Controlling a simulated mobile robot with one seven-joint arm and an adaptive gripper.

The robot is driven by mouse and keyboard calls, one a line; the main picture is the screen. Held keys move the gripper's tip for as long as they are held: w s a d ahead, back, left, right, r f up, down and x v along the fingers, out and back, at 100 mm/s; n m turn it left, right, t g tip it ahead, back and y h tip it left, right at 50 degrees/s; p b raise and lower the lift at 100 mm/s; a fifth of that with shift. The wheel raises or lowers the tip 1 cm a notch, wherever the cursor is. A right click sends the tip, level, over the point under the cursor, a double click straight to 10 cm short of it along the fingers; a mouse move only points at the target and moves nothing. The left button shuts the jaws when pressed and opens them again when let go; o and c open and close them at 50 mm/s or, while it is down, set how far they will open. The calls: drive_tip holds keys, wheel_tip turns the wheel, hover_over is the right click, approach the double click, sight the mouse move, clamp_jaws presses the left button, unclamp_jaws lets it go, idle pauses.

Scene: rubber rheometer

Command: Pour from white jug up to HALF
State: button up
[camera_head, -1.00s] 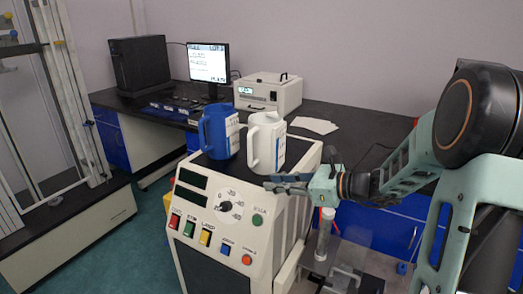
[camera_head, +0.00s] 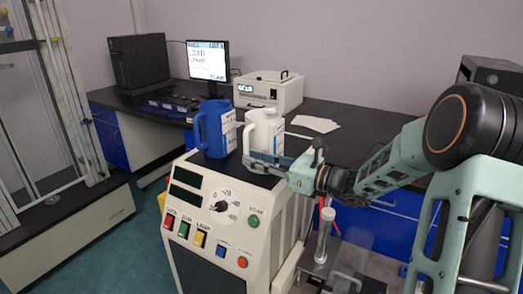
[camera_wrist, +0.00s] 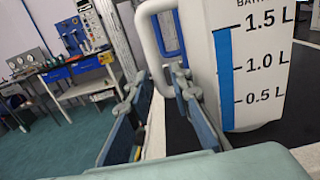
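The white jug (camera_head: 264,130) stands upright on top of the cream machine, beside the blue jug (camera_head: 214,128). In the wrist view the white jug (camera_wrist: 262,60) fills the right side, with a blue strip and marks at 0.5, 1.0 and 1.5 L. Its handle (camera_wrist: 153,45) shows left of its body. My gripper (camera_head: 254,160) is at the lower front of the white jug. In the wrist view my gripper (camera_wrist: 156,86) is open, its two fingers apart with the lower handle seen between their tips. Whether they touch it I cannot tell. The jug's contents are hidden.
The cream machine (camera_head: 222,239) has a dial and coloured buttons on its sloped front. A clear tube (camera_head: 325,235) stands to its right, below my arm. Behind are a dark bench with a monitor (camera_head: 207,61), a white box device (camera_head: 267,91) and papers (camera_head: 314,123).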

drive_tip(key=x, duration=0.3)
drive_tip(key=shift+a+f, duration=0.1)
clamp_jaws()
drive_tip(key=shift+r, duration=0.25)
